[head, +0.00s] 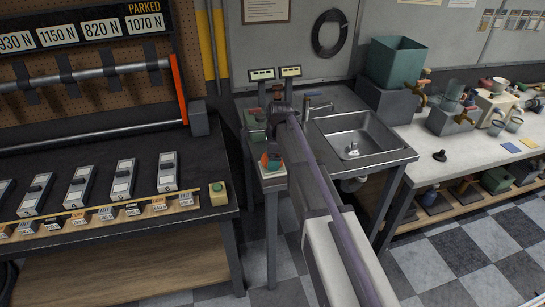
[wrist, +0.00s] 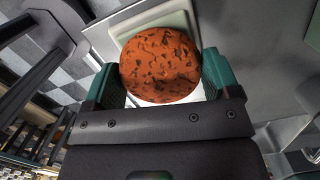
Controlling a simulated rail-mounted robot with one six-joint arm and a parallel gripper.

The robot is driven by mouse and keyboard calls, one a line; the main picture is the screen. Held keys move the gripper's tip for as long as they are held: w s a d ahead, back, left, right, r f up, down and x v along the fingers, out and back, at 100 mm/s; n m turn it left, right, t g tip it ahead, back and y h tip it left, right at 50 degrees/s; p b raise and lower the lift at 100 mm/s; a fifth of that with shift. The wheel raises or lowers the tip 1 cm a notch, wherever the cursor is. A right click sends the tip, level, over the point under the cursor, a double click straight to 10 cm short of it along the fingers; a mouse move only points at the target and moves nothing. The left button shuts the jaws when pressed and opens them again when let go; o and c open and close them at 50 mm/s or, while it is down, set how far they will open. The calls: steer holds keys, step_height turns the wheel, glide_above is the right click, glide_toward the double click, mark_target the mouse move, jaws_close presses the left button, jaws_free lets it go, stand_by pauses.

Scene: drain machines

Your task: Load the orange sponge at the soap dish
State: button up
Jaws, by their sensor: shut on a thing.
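The orange sponge (wrist: 160,65), round with dark pores, sits between the two teal fingers of my gripper (wrist: 162,80) in the wrist view. The gripper is shut on it. In the head view the gripper (head: 272,162) is at the front left corner of the sink counter, with a bit of orange sponge (head: 265,160) showing. A pale, shallow dish (wrist: 150,22), likely the soap dish, lies under and beyond the sponge in the wrist view. I cannot tell whether the sponge touches it. My arm hides part of the counter.
A steel sink (head: 355,140) with a tap (head: 318,104) is right of my gripper. A white counter (head: 470,150) with several dispensers is at the right.

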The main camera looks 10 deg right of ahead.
steer(key=shift+f+b, duration=0.4)
stand_by(1.1)
step_height(320, 180, up, 7)
steer(key=p, duration=0.7)
steer(key=shift+r, duration=0.1)
